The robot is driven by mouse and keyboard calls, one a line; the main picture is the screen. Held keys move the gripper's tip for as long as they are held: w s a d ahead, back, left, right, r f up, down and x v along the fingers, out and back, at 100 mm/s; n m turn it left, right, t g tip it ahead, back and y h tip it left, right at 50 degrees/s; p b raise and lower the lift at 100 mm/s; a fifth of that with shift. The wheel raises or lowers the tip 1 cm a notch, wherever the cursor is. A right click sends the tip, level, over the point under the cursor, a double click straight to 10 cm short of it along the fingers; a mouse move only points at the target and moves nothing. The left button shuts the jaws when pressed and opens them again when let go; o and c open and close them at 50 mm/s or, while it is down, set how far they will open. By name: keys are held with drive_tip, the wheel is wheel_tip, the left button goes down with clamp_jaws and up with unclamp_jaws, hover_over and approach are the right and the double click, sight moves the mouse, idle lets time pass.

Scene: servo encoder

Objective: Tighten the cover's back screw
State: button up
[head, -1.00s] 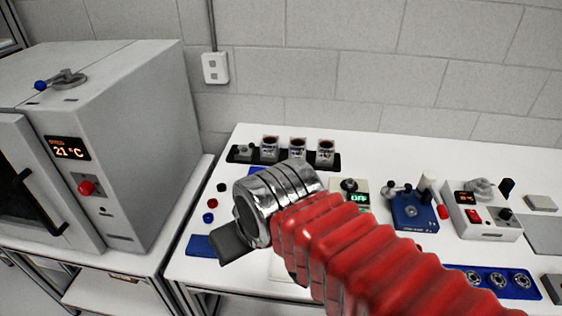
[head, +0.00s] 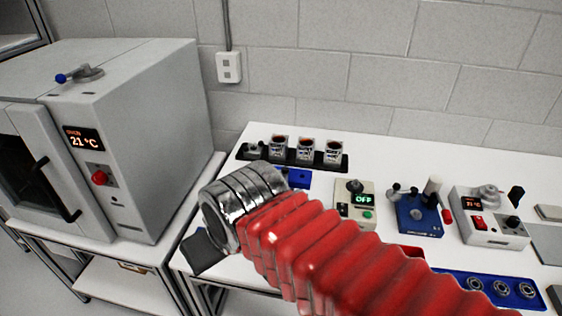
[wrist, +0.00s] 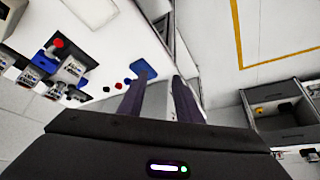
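The cover and its back screw cannot be made out in either view. A blue block (head: 298,178), partly hidden behind my wrist, stands on the white table; I cannot tell whether it belongs to the cover. My gripper (wrist: 159,77) shows in the wrist view as two dark fingers set apart, with nothing visible held between them. It is over the left end of the table, near a blue pad (wrist: 144,69). In the head view the metal wrist and red sleeve hide the fingers.
A black rack with metal cups (head: 305,150) stands at the table's back. A controller reading OFF (head: 355,203), a blue device (head: 418,215) and a white instrument (head: 488,218) stand to the right. An oven (head: 150,140) is at left. A blue bearing tray (head: 520,295) lies at front right.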

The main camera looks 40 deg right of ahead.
drive_tip(key=shift+o, duration=0.6)
wheel_tip(320, 180, up, 10)
drive_tip(key=n+g+y, duration=0.3)
drive_tip(key=n+g, duration=0.2)
drive_tip(key=n, duration=0.8)
hover_over(286, 169)
drive_tip(key=w+a, duration=0.1)
drive_tip(key=a, duration=0.4)
drive_tip(key=d+f+n+y, duration=0.1)
drive_tip(key=d+n, duration=0.4)
drive_tip(key=d, duration=0.6)
drive_tip(key=shift+s+d+f+g, duration=0.15)
drive_tip(key=shift+s+f+g, duration=0.2)
drive_tip(key=shift+f, duration=0.55)
drive_tip(key=shift+y, duration=0.3)
drive_tip(key=shift+x, duration=6.9)
